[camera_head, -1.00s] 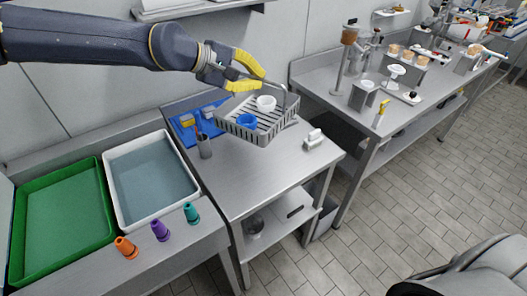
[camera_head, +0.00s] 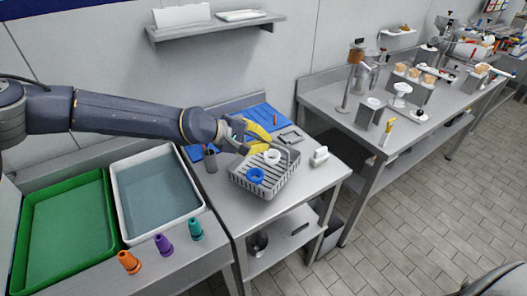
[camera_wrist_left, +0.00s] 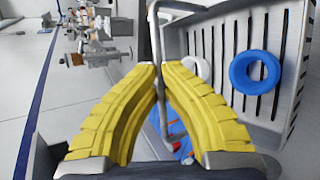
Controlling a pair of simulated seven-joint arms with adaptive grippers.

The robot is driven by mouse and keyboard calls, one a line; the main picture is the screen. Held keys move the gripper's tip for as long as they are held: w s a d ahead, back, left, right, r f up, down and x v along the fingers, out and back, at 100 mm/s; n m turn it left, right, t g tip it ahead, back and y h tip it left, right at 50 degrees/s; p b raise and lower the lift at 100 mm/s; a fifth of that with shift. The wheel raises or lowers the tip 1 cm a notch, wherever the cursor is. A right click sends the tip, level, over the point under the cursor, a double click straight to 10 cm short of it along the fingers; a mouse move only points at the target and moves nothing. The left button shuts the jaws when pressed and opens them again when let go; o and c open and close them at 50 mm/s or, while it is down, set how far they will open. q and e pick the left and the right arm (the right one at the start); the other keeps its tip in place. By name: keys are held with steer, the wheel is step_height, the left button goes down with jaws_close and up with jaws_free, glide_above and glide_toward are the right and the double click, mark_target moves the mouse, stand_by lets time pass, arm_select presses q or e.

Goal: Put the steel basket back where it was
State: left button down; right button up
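The steel basket (camera_head: 249,186) is a grey slotted tray at the front of the middle steel table (camera_head: 290,200). It holds a blue ring-shaped cup (camera_head: 255,175) and a white cup (camera_head: 272,157). I cannot tell if its base touches the tabletop. My left gripper (camera_head: 277,148), with yellow fingers, is at the basket's far right side. In the left wrist view the fingertips (camera_wrist_left: 160,70) meet around the thin basket handle (camera_wrist_left: 158,110), with the slotted basket (camera_wrist_left: 303,70) to the right. My right gripper is not in view.
A blue mat (camera_head: 262,116) lies behind the basket. A grey cup (camera_head: 210,161) stands left and a white block (camera_head: 320,156) right. White (camera_head: 200,200) and green (camera_head: 20,230) trays and orange, purple and teal cones (camera_head: 164,244) are at left. A shelf (camera_head: 215,27) hangs above.

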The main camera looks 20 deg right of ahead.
arm_select(q)
steer(key=shift+f, duration=2.1)
steer(key=c, duration=1.6)
jaws_free()
steer(key=v, duration=1.2)
